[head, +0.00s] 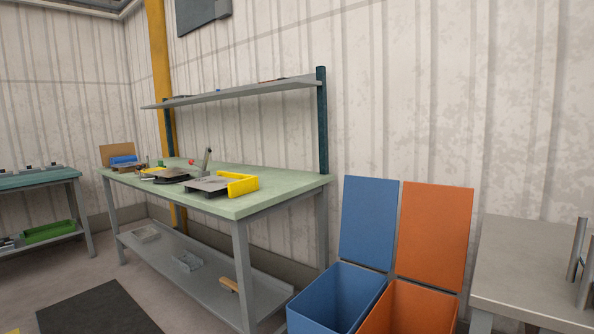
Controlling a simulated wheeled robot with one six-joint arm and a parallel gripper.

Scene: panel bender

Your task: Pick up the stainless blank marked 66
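No blank with a readable 66 shows in the head view. Flat grey metal pieces lie on the green-topped workbench (285,187). One grey plate (208,184) is near the front, beside a yellow angled piece (242,184). Another dark flat piece (166,175) lies further left. They are too small for me to read any marking or tell whether they are stainless. My gripper is not in view, and the workbench stands some distance away.
Open blue (338,300) and orange (415,308) lidded bins stand right of the workbench. A grey table (520,262) with metal posts (578,250) is at the right edge. A teal-topped bench (40,181) stands left. A dark mat (95,308) lies on the floor.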

